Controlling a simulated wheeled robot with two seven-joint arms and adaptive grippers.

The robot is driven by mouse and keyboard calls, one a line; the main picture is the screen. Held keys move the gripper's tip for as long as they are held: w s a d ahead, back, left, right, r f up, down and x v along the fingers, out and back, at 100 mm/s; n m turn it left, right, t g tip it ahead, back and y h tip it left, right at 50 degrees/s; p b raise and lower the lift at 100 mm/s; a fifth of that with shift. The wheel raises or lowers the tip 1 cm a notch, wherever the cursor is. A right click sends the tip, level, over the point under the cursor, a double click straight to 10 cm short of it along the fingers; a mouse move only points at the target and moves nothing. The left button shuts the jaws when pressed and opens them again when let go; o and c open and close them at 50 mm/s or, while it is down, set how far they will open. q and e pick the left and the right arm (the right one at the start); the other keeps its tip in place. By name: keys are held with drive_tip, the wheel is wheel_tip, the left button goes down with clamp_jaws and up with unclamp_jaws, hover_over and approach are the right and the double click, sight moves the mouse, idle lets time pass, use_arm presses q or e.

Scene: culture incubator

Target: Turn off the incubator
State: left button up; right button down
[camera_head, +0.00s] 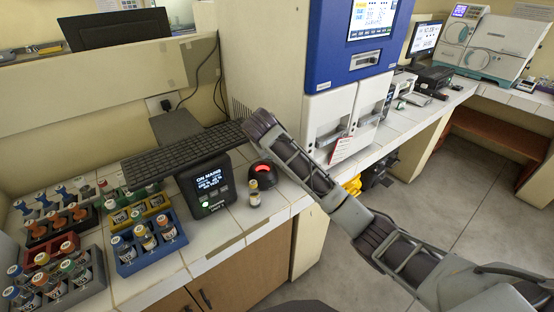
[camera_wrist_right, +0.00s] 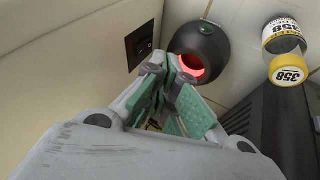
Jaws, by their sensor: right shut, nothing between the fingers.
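The incubator (camera_head: 272,35) is a tall beige cabinet with a blue front (camera_head: 340,65), a lit display (camera_head: 372,18) and white lower doors. A black switch (camera_wrist_right: 140,42) sits on a beige side wall in the right wrist view; it is hidden in the head view. My right gripper (camera_head: 254,120) reaches across to the cabinet's left side. In the right wrist view my right gripper (camera_wrist_right: 170,64) is shut and empty, its tips to the right of and slightly below the switch. Contact cannot be told. My left gripper is out of view.
A round black device (camera_head: 263,174) glowing red stands on the tiled counter below my right gripper, beside a vial (camera_head: 254,195). A black box with a display (camera_head: 210,188), a keyboard (camera_head: 185,152) and vial racks (camera_head: 150,260) crowd the left. The floor at right is clear.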

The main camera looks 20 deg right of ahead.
drive_tip(key=shift+w+d+r, duration=0.15)
drive_tip(key=shift+w+r, duration=0.2)
drive_tip(key=shift+r, duration=0.2)
drive_tip(key=shift+f, duration=0.1)
drive_tip(key=x, duration=0.9)
drive_tip(key=shift+w+d+f, duration=0.25)
drive_tip(key=shift+w, duration=0.05)
idle(0.4)
